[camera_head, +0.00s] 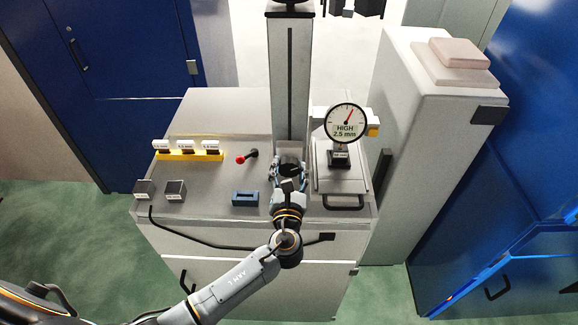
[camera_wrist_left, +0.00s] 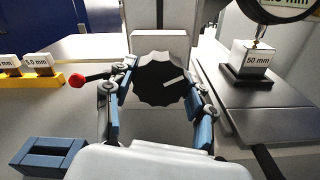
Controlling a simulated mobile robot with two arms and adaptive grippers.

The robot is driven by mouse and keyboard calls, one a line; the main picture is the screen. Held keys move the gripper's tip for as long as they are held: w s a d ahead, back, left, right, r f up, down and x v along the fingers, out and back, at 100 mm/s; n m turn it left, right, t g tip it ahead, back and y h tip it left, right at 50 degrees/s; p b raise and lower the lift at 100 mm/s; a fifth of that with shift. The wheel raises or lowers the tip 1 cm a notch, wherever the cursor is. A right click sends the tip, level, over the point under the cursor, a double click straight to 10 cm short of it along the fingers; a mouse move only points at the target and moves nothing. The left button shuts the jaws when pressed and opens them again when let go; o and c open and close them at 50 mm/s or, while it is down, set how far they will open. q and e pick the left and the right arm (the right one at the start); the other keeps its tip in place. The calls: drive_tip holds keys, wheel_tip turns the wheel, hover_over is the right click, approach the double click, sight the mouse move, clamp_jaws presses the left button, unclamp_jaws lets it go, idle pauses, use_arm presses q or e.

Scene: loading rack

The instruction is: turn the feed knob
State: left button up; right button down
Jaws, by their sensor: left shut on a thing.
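The feed knob (camera_wrist_left: 160,80) is a black scalloped disc with a white pointer line. It sits at the foot of the grey column (camera_head: 292,90). In the left wrist view the white line points right and slightly up. My left gripper (camera_head: 289,176) is at the knob, with its fingers on either side of it. In the left wrist view the gripper (camera_wrist_left: 161,88) is shut on the knob's rim. In the head view the knob is partly hidden by the gripper. A dial (camera_head: 346,122) right of the column reads "HIGH 2.5 mm". My right gripper is not in view.
A red-tipped lever (camera_head: 241,159) stands just left of the knob. A yellow rack (camera_head: 176,155) holds labelled blocks. A blue block (camera_head: 245,198) and two dark blocks lie on the bench. A 50 mm block (camera_wrist_left: 252,57) stands on the right-hand plate below the dial.

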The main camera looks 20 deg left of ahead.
use_arm(q)
drive_tip(key=m, duration=0.4)
drive_tip(key=shift+m, duration=1.3)
drive_tip(key=o, duration=1.2)
drive_tip(key=shift+c, duration=0.2)
drive_tip(key=shift+s, duration=0.15)
drive_tip(key=v, duration=1.1)
drive_tip(key=shift+s+d, duration=0.15)
drive_tip(key=shift+s, duration=0.15)
